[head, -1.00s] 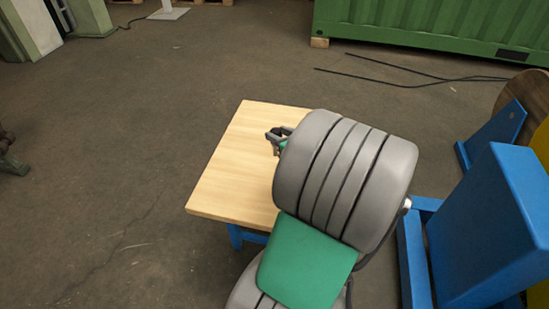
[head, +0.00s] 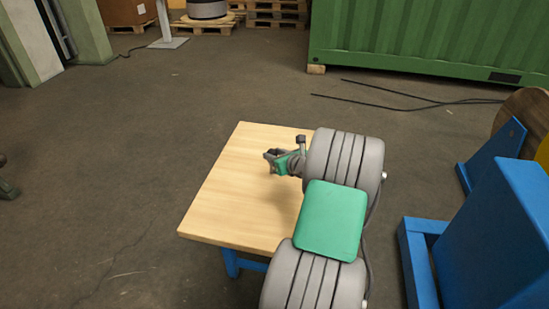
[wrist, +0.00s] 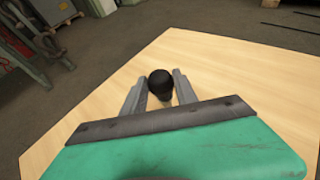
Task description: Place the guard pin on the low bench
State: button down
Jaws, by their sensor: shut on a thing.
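The low bench (head: 222,207) has a pale wooden top and blue legs, and stands in the middle of the head view. Its top also fills much of the wrist view (wrist: 232,68). My gripper (head: 271,158) is over the bench top, near its middle. In the wrist view my gripper (wrist: 160,92) is shut on the guard pin (wrist: 160,82), whose round black end shows between the two grey fingers. The rest of the pin is hidden behind the gripper. I cannot tell whether the pin touches the bench top.
The bench top around my gripper is bare. A blue machine frame (head: 497,235) stands on the right. A green container (head: 430,40) and wooden pallets (head: 205,24) are at the back. Black cables (head: 400,102) lie on the floor.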

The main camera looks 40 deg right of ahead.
jog(key=shift+r, duration=0.1)
jog(key=c, duration=1)
grip_release()
jog(key=shift+f, duration=0.2)
jog(key=shift+o, duration=0.2)
jog(key=shift+r, duration=0.1)
